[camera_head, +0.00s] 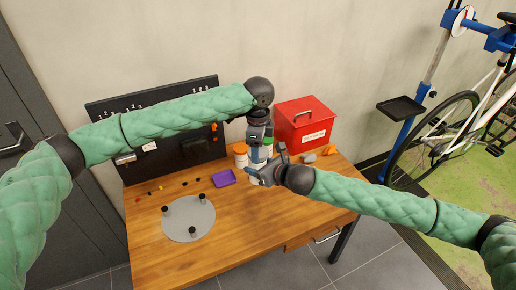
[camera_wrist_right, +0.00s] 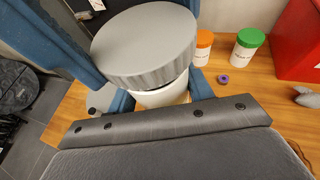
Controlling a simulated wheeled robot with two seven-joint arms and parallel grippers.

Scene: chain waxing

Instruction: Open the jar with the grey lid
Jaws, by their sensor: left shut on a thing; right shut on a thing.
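The jar with the grey lid (camera_wrist_right: 145,45) fills the middle of the right wrist view. Its white body (camera_wrist_right: 163,96) shows just below the lid. My right gripper (camera_wrist_right: 160,98) is shut on the white body, with a blue fingertip on each side. In the head view my right gripper (camera_head: 268,172) is in front of the jars near the back of the table. My left gripper (camera_head: 259,138) comes down from above and is shut on the lid; its blue parts show beside the lid in the wrist view. Whether the lid still touches the body's rim cannot be told.
An orange-lidded jar (camera_wrist_right: 202,48) and a green-lidded jar (camera_wrist_right: 247,47) stand behind. A red box (camera_head: 305,124) is at the back right. The table's front is clear.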

